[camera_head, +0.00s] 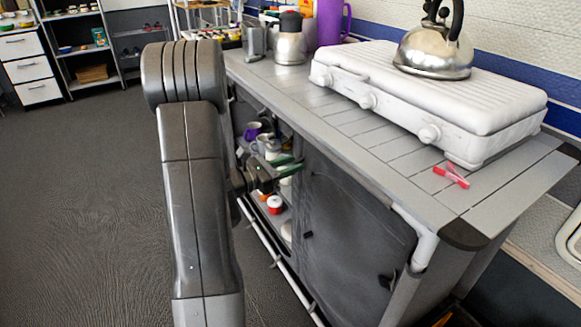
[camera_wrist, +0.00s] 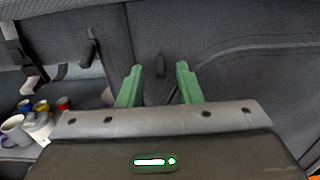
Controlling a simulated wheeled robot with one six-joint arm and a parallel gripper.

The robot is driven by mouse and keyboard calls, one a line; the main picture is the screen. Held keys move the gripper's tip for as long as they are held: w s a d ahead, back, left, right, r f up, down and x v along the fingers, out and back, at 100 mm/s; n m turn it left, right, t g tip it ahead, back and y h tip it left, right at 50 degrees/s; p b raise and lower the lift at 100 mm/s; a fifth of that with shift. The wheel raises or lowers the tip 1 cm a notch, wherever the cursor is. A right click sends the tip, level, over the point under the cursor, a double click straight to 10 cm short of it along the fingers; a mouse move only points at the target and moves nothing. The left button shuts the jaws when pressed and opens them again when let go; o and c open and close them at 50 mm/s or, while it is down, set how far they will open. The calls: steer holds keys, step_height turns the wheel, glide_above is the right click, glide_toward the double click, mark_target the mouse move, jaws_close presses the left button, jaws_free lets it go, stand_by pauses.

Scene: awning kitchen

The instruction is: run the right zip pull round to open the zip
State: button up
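The cabinet's grey fabric front (camera_head: 345,215) is closed on the right, and a curved seam crosses it in the wrist view (camera_wrist: 250,55). A small dark tab that looks like a zip pull (camera_wrist: 160,65) hangs on the fabric, between my fingertips in the picture. I cannot tell if they touch it. A second dark tab (camera_wrist: 89,50) hangs further left, beside the open compartment. My gripper (camera_wrist: 159,68) has green fingers spread apart, with nothing visibly clamped. In the head view my gripper (camera_head: 298,167) is at the cabinet front, partly hidden by my arm.
The open left compartment holds mugs (camera_wrist: 15,128) and jars, including a red one (camera_head: 275,204). A white stove (camera_head: 430,95) with a kettle (camera_head: 435,50) stands on the slatted top. A light frame tube (camera_head: 265,250) runs along the cabinet's lower front. Floor at left is clear.

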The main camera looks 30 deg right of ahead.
steer(key=shift+d, duration=0.3)
jaws_close()
